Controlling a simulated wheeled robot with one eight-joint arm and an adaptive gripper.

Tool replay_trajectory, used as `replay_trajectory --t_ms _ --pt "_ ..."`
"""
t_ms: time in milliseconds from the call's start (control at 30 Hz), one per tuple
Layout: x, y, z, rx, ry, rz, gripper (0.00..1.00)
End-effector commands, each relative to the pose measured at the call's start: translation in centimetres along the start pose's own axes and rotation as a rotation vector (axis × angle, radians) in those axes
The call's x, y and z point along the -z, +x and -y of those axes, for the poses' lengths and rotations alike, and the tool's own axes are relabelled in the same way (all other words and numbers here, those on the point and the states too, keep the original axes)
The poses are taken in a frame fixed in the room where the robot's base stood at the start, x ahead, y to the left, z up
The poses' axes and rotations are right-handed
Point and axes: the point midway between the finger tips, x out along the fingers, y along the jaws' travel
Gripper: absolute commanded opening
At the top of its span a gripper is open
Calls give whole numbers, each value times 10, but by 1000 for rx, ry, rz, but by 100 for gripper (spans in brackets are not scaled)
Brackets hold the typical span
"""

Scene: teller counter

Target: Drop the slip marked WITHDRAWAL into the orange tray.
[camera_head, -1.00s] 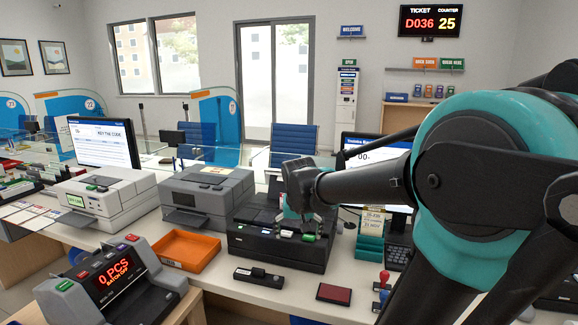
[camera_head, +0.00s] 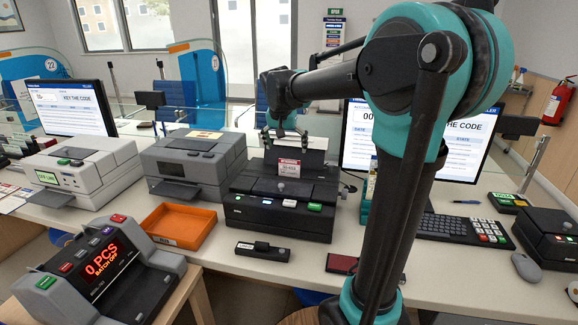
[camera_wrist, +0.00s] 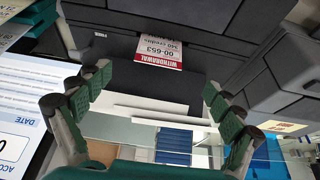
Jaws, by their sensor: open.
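The slip marked WITHDRAWAL (camera_head: 289,168) is white with a red header. It stands out of the top of a black machine (camera_head: 275,217) on the counter. The wrist view shows the slip (camera_wrist: 160,50) close up, with "00-653" under its header. My gripper (camera_head: 282,134) is open above and slightly behind the slip, with nothing between its fingers. In the wrist view the green-padded fingers (camera_wrist: 155,98) are spread wide, and the slip lies beyond the gap. The orange tray (camera_head: 180,226) sits on the counter left of the black machine and looks empty.
A grey printer (camera_head: 195,165) stands behind the tray. A counting machine reading "0 PCS" (camera_head: 102,270) is at front left. A small black stamp-like item (camera_head: 262,250) and a red pad (camera_head: 342,263) lie in front of the black machine. A monitor (camera_head: 360,135) is behind right.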

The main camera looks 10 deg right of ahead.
Motion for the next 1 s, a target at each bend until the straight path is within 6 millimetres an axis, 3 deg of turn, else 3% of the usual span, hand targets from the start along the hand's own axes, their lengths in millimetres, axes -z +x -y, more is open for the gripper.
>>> replay_trajectory --t_ms 500,700,1000 --pt "0 90 0 -1 1 0 93" --pt "0 107 0 0 1 0 93" --pt "0 111 0 0 0 0 93"
